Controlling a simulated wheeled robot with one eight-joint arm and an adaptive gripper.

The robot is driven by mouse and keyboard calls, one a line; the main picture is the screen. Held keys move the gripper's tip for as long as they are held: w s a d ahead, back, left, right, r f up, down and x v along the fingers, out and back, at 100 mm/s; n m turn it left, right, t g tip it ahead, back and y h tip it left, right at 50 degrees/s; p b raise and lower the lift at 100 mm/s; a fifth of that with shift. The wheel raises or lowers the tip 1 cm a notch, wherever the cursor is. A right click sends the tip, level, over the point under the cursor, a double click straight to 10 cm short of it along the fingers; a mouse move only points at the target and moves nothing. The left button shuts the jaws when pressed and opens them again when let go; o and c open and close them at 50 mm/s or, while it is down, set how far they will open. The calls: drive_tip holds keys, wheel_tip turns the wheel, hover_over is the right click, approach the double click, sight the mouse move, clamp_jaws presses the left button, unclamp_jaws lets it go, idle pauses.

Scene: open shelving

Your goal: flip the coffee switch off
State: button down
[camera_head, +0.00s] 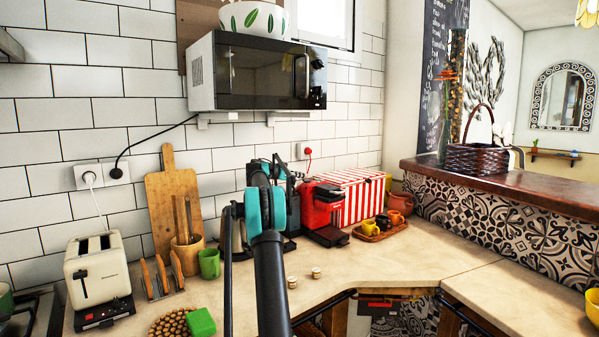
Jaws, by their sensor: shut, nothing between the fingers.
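A red and black coffee machine (322,207) stands on the counter right of the middle, against the tiled wall. A wall socket (304,150) with a red plug and cord is above it. I cannot make out a switch on the machine. My arm rises from the bottom of the view, with black links and teal joints. My gripper (279,168) is at its far end, just left of the coffee machine, and looks shut and empty. The arm hides part of the counter and whatever is behind it. I cannot tell whether the gripper touches anything.
A microwave (262,75) hangs above on a wall shelf. A toaster (98,273), cutting board (172,205) and green mug (209,263) are at left. A red-striped box (352,195) and a cup tray (377,232) are at right. The front right counter is clear.

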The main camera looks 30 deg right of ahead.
drive_tip(key=shift+f, duration=0.35)
